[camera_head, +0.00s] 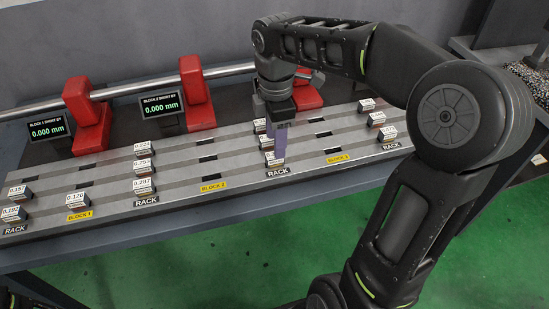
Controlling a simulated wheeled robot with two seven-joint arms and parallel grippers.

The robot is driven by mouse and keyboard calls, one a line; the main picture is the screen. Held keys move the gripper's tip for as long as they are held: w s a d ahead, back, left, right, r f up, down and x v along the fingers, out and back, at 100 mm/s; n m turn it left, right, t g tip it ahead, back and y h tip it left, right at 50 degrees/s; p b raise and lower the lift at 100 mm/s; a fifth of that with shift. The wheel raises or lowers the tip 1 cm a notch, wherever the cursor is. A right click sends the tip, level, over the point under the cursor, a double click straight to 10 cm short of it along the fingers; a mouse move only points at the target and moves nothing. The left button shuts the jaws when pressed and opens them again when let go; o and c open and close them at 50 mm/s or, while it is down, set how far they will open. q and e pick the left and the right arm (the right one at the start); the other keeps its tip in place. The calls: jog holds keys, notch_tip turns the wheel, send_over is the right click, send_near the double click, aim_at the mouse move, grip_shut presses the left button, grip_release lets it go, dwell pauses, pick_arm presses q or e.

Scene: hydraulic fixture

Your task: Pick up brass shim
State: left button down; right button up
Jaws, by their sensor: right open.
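Small dark holders with white number labels stand in slots of a grey slotted rack plate (110,191). One labelled piece (145,184) reads about 0.287, and another labelled piece (77,199) reads about 0.126. Any brass shim in them is too small to make out. My right gripper (279,155) reaches down over the middle rack column. It is open, its fingers close to a labelled piece (275,164) that they partly cover. I cannot tell whether they touch it. My left gripper is not in view.
Red clamp blocks (88,115) (197,95) sit on a steel bar behind the plate. Two displays (47,130) (161,107) read 0.000 mm. More labelled pieces (388,132) stand at the right end. The green floor (215,262) in front is clear.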

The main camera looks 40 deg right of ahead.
aim_at(275, 162)
jog(key=shift+f, duration=0.1)
jog(key=shift+a+f+p, duration=0.15)
jog(key=shift+f+p, duration=0.15)
jog(key=shift+f, duration=2.3)
jog(key=shift+c, duration=0.6)
grip_shut()
